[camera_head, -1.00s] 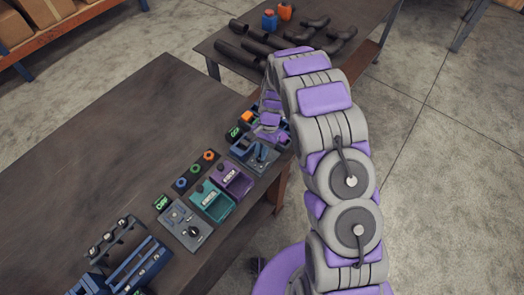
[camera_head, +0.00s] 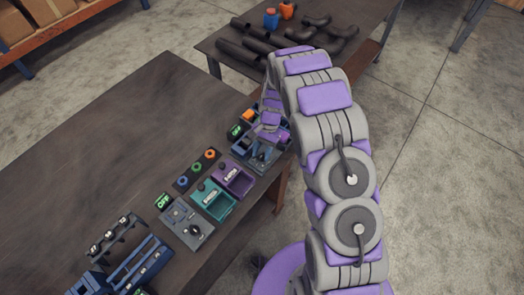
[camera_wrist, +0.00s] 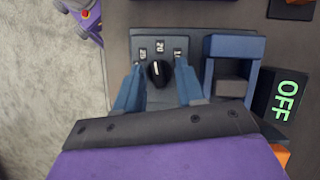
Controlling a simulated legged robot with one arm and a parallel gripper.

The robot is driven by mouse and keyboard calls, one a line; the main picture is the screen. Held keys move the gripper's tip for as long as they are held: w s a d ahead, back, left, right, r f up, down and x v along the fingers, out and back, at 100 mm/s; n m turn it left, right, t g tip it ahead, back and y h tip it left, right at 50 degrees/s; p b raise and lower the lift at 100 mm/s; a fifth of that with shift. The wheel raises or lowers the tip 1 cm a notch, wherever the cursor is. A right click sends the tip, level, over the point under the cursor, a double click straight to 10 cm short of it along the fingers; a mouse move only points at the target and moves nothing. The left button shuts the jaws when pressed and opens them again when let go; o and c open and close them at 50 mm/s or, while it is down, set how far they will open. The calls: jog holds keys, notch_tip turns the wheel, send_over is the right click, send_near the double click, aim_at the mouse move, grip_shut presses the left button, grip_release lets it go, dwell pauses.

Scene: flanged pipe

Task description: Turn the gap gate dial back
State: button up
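The dial is a black round knob (camera_wrist: 155,75) with a white pointer mark, on a grey panel (camera_wrist: 205,44) with several small number labels above it. In the wrist view the mark points up, roughly toward the middle label. My gripper (camera_wrist: 159,68) is open, with one blue finger on each side of the knob and visible gaps between. A blue gate frame (camera_wrist: 234,45) with a grey block inside stands right of the dial. In the head view my gripper (camera_head: 264,152) is over the far end of the row of devices and partly hides this panel.
A dark display (camera_wrist: 285,95) glows green "OFF" right of the gate. In the head view, purple (camera_head: 233,178) and teal (camera_head: 214,200) trays and another dial panel (camera_head: 187,223) stand nearer. Dark pipes lie on a second table (camera_head: 215,47). The bench's left side is clear.

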jog(key=p+v, duration=0.1)
jog(key=v, duration=1.6)
jog(key=shift+w, duration=0.15)
jog(key=shift+d+r, duration=0.1)
jog(key=shift+r, duration=0.05)
